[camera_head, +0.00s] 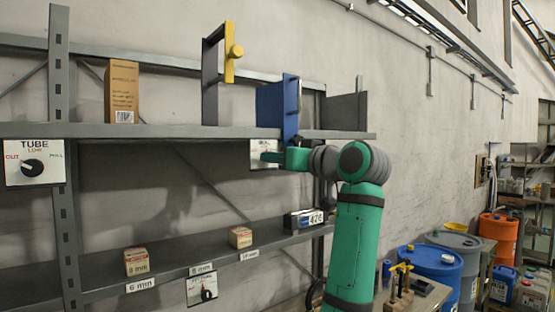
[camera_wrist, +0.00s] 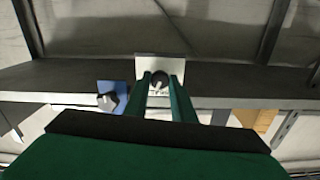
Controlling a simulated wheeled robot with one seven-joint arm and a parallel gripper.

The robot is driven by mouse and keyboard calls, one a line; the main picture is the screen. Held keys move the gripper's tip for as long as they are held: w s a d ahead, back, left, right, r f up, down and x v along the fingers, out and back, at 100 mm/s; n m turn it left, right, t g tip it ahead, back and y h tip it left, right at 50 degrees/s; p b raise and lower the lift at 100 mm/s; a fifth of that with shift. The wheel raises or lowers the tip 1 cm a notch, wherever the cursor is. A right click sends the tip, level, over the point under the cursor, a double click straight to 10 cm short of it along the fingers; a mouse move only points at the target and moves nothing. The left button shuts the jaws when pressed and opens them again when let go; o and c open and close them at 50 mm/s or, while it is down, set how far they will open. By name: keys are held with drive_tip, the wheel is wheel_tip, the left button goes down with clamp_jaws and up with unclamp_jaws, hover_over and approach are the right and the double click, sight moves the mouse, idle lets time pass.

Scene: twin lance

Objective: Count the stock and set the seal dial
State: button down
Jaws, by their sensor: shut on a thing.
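A white dial plate (camera_head: 258,148) with small lettering hangs below the upper shelf, partly hidden by my green gripper (camera_head: 272,157). In the wrist view the plate (camera_wrist: 174,66) carries a dark round knob (camera_wrist: 160,79), and my gripper (camera_wrist: 161,90) has its fingers shut on either side of that knob. I cannot read the pointer setting. A TUBE dial (camera_head: 33,167) is at the far left, and another dial (camera_head: 208,292) hangs from the lower shelf.
The upper shelf (camera_head: 190,131) holds a brown box (camera_head: 122,90), a dark bracket with a yellow handle (camera_head: 231,52) and a blue panel (camera_head: 291,105). A box marked 420 (camera_head: 305,218) is at the lower shelf's right end. Drums and a small table stand at right.

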drive_tip(key=c, duration=2.5)
unclamp_jaws()
drive_tip(key=m, duration=0.4)
drive_tip(key=shift+m, duration=0.3)
drive_tip(key=shift+c, duration=0.2)
drive_tip(key=shift+f+m, duration=0.1)
drive_tip(key=shift+m, duration=1.6)
clamp_jaws()
drive_tip(key=shift+d, duration=0.1)
drive_tip(key=o, duration=1.1)
unclamp_jaws()
drive_tip(key=shift+c, duration=0.2)
drive_tip(key=v, duration=1)
drive_tip(key=shift+s+d, duration=0.25)
drive_tip(key=shift+s, duration=0.05)
